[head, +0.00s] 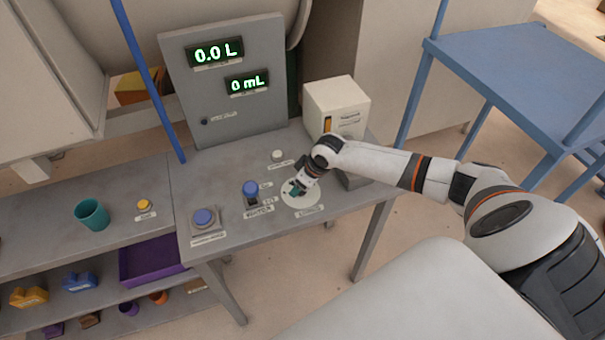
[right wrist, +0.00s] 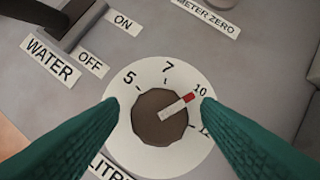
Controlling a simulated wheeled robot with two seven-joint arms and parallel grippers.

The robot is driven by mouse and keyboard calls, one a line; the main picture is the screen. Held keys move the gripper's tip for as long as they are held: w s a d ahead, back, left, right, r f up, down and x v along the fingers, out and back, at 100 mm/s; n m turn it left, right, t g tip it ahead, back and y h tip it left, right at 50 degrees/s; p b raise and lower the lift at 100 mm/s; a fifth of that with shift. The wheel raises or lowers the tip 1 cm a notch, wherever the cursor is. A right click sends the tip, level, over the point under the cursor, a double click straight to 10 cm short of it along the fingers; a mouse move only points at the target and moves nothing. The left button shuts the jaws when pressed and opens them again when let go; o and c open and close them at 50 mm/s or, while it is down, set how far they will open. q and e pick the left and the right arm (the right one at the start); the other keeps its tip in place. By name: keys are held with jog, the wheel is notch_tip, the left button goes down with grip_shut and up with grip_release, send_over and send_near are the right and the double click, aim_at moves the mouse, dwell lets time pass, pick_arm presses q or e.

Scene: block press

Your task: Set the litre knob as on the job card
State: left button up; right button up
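The litre knob (right wrist: 160,117) is a dark brown round knob on a white dial plate (right wrist: 150,76) marked 5, 7, 10 and a partly hidden 12. Its white pointer with a red tip points at or very near the 10. In the head view the dial plate (head: 313,200) lies on the bench, the knob mostly covered by my gripper. My right gripper (right wrist: 160,105) has its two teal fingers spread on either side of the knob, with a visible gap to it on both sides. It also shows in the head view (head: 297,189). I see no readable job card. My left gripper is out of view.
The panel displays (head: 215,52) read 0.0 L and 0 mL. A blue-topped water lever (head: 250,188) stands left of the dial, a blue button (head: 204,217) beyond it. A white button (head: 277,155) and a white box (head: 335,106) are behind. A teal cup (head: 92,214) stands left.

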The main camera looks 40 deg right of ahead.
jog(key=b+v, duration=0.2)
jog(key=v, duration=1)
jog(key=shift+a, duration=0.1)
dwell(0.4)
